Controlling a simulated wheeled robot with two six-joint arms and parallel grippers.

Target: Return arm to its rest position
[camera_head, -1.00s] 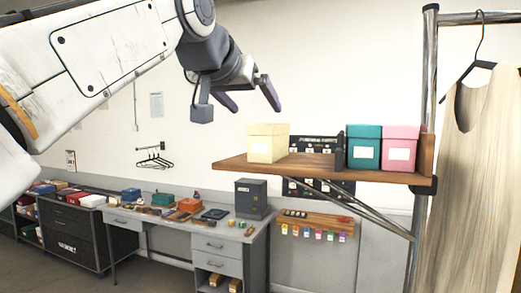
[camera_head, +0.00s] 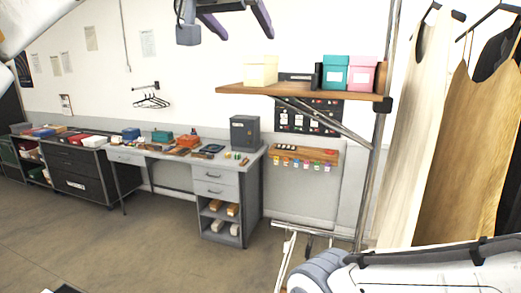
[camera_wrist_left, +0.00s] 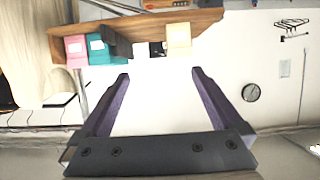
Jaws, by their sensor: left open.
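My left gripper (camera_head: 238,24) is at the top edge of the head view, with its dark fingers spread and nothing between them. It is above and apart from the cream box (camera_head: 261,70) on the wooden shelf (camera_head: 300,92). Most of the left arm is cut off by the frame. In the left wrist view, which looks upside down, the open gripper (camera_wrist_left: 160,76) has only pale wall between its fingers. The cream box (camera_wrist_left: 179,36), teal box (camera_wrist_left: 100,50) and pink box (camera_wrist_left: 76,50) show beyond the fingertips. My right gripper is not in view.
The teal box (camera_head: 335,72) and pink box (camera_head: 362,73) share the shelf. Garments (camera_head: 470,150) hang at the right. A desk (camera_head: 215,180) with a grey cabinet (camera_head: 245,132) stands behind. The floor at left is clear.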

